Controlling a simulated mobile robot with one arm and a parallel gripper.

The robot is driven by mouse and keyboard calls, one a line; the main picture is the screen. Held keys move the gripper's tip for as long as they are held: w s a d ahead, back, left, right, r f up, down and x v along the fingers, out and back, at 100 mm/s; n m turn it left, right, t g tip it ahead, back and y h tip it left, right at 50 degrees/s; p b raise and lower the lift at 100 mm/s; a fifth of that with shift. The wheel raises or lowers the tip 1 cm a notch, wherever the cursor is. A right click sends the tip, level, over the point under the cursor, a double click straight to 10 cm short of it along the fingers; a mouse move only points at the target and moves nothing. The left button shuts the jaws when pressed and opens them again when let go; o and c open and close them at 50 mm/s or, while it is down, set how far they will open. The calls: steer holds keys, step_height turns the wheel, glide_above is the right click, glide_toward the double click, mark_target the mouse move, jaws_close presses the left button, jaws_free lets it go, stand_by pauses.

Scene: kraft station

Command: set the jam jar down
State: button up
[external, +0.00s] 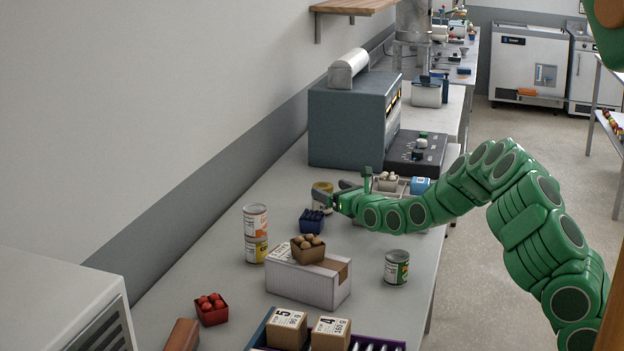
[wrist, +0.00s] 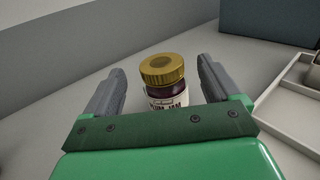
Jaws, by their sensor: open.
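The jam jar (wrist: 163,84) has a gold lid, dark contents and a pale label that reads as plum jam. In the wrist view it stands upright on the grey counter between my gripper's two fingers, with a gap on each side. My gripper (wrist: 157,88) is open around it. In the external view my gripper (external: 338,196) is low over the counter in front of the grey-blue machine. The jar (external: 322,188) shows there only in part, behind the fingers.
A pale tray (wrist: 268,112) lies right of the jar. A blue basket (external: 311,221), stacked cans (external: 256,234), a carton (external: 305,281) carrying a basket of brown items, and a green-labelled can (external: 396,268) stand nearer the camera. The grey-blue machine (external: 350,122) is behind.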

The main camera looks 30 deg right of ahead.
steer(key=shift+s+d+f, duration=0.15)
steer(key=shift+s, duration=0.55)
steer(key=shift+s+d+r, duration=0.15)
steer(key=shift+s+r, duration=0.05)
steer(key=shift+s, duration=0.45)
steer(key=shift+s+d, duration=0.15)
steer(key=shift+s, duration=1.35)
